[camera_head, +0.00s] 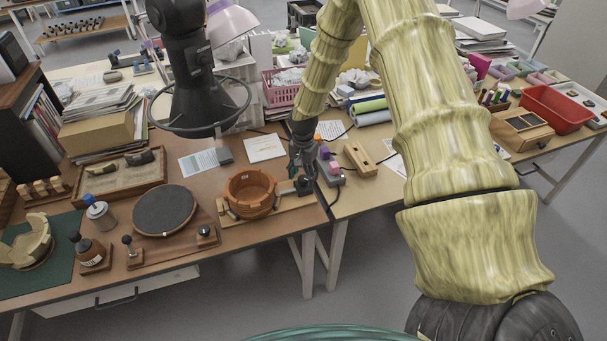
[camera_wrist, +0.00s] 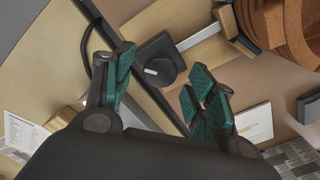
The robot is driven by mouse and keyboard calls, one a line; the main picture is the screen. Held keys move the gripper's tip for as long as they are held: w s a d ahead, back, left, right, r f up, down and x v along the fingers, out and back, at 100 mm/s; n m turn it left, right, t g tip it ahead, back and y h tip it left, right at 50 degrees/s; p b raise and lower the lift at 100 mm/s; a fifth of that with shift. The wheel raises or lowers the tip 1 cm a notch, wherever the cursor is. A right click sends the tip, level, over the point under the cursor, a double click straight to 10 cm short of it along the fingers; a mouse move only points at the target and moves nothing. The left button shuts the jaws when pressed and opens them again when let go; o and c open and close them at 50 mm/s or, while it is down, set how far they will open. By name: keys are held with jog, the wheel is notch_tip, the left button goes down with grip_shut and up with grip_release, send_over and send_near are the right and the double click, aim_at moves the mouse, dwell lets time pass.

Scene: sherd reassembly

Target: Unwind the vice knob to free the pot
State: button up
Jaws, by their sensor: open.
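The brown ribbed pot (camera_head: 250,193) sits in the wooden vice (camera_head: 290,203) on the workbench, between its jaws. It also shows in part at the upper right of the wrist view (camera_wrist: 290,25). The dark vice knob (camera_wrist: 160,58), with a small white mark, sits at the end of a pale metal screw rod (camera_wrist: 200,38) leading to the jaw beside the pot. My gripper (camera_wrist: 164,88) is open, its teal-padded fingers spread, with nothing between them. The knob appears just beyond the fingertips; I cannot tell the exact gap. In the head view my gripper (camera_head: 301,160) hangs above the vice's right end.
Left of the pot is a dark round turntable (camera_head: 165,210). A bottle (camera_head: 99,213) and a brown jar (camera_head: 90,250) stand farther left. Papers (camera_head: 264,148) lie behind the pot.

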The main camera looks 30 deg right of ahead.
jog(key=shift+f, duration=0.45)
jog(key=shift+c, duration=0.3)
jog(key=c, duration=1)
